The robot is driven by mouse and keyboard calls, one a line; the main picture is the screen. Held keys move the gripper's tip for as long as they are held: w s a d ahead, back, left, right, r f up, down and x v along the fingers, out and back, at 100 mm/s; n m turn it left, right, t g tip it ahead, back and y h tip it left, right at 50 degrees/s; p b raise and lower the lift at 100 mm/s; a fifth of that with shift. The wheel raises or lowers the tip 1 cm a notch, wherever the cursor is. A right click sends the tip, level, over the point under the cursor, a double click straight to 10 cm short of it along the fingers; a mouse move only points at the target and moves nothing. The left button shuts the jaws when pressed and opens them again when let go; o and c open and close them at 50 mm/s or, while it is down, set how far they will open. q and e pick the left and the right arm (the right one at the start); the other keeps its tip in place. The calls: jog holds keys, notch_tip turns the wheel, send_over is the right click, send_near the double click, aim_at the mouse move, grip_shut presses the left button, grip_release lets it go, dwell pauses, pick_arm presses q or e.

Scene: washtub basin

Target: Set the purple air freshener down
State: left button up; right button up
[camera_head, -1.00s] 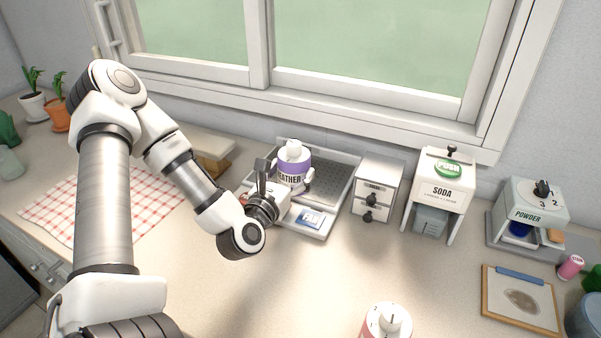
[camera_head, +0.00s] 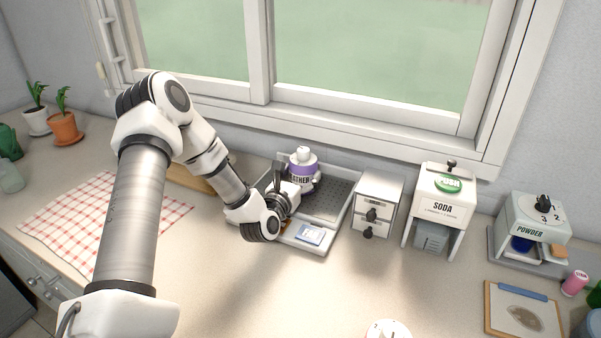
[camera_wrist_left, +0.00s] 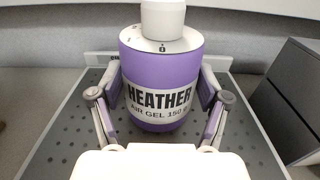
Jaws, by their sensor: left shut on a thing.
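The purple air freshener (camera_head: 303,168), with a white cap and a label reading "HEATHER", is upright at the fan tray (camera_head: 333,213). It also shows in the left wrist view (camera_wrist_left: 160,75), with the tray's perforated plate (camera_wrist_left: 75,135) below and around it. I cannot tell whether its base touches the plate. My left gripper (camera_head: 301,184) is shut on it, with one finger on each side in the left wrist view (camera_wrist_left: 160,100). The arm comes from the front left and hides part of the tray. My right gripper is not in view.
A small drawer unit (camera_head: 378,203) stands right of the tray, then the soda dispenser (camera_head: 440,205) and powder dispenser (camera_head: 530,225). A checkered cloth (camera_head: 60,215) lies at left. A white-topped container (camera_head: 388,331) is at the front edge. The counter before the tray is clear.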

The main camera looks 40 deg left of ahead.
pick_arm(q)
jog(key=shift+s+f+b, duration=0.1)
jog(key=shift+b, duration=0.25)
jog(key=o, duration=1.3)
jog(key=shift+r+p, duration=0.4)
jog(key=shift+p, duration=0.15)
jog(key=v, duration=1.1)
jog(key=shift+a+f, duration=0.1)
jog(key=shift+f, duration=0.05)
jog(key=shift+s+d, duration=0.25)
jog(key=shift+s, duration=0.2)
